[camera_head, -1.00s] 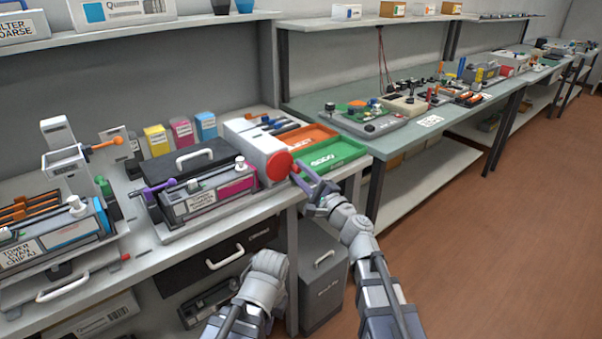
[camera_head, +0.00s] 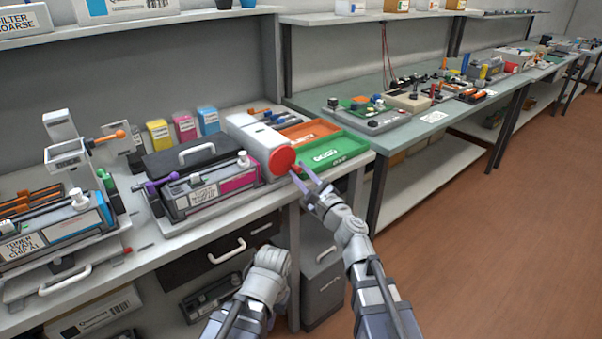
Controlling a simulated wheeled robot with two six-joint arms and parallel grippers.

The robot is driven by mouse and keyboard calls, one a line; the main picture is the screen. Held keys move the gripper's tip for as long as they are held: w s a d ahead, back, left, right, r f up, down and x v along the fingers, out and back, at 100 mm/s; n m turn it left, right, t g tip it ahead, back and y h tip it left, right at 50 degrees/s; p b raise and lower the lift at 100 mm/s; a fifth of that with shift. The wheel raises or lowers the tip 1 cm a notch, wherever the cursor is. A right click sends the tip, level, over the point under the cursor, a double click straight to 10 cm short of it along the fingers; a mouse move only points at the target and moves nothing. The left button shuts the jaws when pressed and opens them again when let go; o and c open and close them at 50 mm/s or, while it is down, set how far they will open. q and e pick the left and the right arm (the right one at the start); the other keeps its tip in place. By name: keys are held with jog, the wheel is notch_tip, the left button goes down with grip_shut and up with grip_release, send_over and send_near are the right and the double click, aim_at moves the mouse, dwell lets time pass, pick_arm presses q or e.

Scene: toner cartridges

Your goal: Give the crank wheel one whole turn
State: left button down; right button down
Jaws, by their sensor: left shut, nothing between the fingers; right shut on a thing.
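The red crank wheel (camera_head: 282,160) is on the front end of a white box-shaped machine (camera_head: 250,133) at the bench edge. My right gripper (camera_head: 299,172) is at the wheel's lower right rim, its purple-grey fingers shut on the crank wheel. The exact spot of the grip is small and partly hidden by the fingers. My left gripper (camera_head: 270,257) is low, in front of the bench and below the wheel, apart from it. It is shut and empty, with its fingertips mostly hidden behind its wrist.
A green tray (camera_head: 335,150) and an orange tray (camera_head: 308,131) lie right of the machine. A toner cartridge with a magenta panel (camera_head: 210,185) lies to its left. Drawers and a grey bin (camera_head: 322,285) are under the bench. The floor at right is clear.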

jog(key=c, duration=0.6)
grip_release()
jog(key=shift+c, duration=0.2)
jog(key=shift+s, duration=0.15)
jog(key=b+v, duration=0.1)
jog(key=v, duration=0.6)
jog(key=shift+s+d, duration=0.2)
jog(key=shift+s, duration=0.05)
